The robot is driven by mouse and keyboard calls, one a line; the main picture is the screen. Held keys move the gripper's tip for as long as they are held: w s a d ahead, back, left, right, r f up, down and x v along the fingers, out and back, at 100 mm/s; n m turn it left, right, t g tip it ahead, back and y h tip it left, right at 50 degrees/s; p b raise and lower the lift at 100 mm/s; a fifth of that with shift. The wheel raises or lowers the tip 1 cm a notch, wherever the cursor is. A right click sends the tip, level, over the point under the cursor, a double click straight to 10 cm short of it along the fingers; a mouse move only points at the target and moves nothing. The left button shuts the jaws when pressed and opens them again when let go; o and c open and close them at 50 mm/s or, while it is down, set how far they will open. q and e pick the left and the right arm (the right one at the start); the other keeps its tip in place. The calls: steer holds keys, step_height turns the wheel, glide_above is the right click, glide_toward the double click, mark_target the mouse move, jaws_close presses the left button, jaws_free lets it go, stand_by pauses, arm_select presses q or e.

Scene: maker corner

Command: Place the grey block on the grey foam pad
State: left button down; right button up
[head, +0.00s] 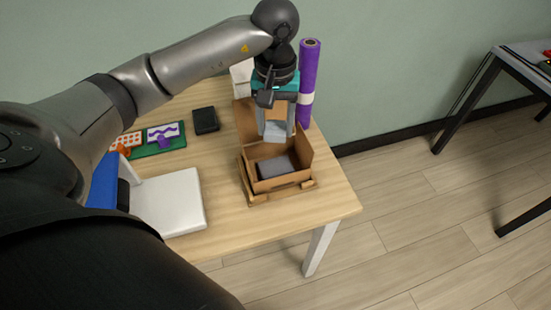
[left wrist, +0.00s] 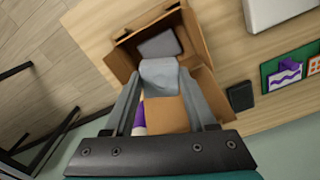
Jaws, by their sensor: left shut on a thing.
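The light grey block (head: 275,131) is held between the fingers of my left gripper (head: 275,128), above the back part of an open cardboard box. In the left wrist view the block (left wrist: 160,75) sits between the two fingertips of the gripper (left wrist: 162,88). The dark grey foam pad (head: 272,167) lies inside the box, in front of and below the block. The pad also shows in the left wrist view (left wrist: 160,45), partly hidden by the block. The block appears apart from the pad. My right gripper is not in view.
A purple roll (head: 309,75) stands close behind the gripper. A black box (head: 205,120), a green board (head: 166,151) and a white device (head: 172,203) are to the left.

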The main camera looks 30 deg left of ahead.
arm_select(q)
glide_above(276, 166)
step_height(276, 166, down, 6)
steer(key=shift+s+r+b, duration=0.1)
steer(key=shift+s+b, duration=0.05)
steer(key=shift+b, duration=0.25)
steer(key=shift+f, duration=0.95)
step_height(276, 166, down, 3)
steer(key=shift+r+b, duration=0.2)
steer(key=shift+b, duration=0.2)
steer(key=shift+f, duration=0.4)
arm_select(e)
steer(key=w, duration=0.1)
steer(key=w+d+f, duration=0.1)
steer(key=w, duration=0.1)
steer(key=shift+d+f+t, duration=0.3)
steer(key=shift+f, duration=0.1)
arm_select(q)
steer(key=shift+f, duration=0.15)
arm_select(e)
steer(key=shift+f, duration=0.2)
arm_select(q)
steer(key=shift+c, duration=1.1)
jaws_free()
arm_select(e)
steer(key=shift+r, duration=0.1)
arm_select(q)
steer(key=shift+r, duration=0.2)
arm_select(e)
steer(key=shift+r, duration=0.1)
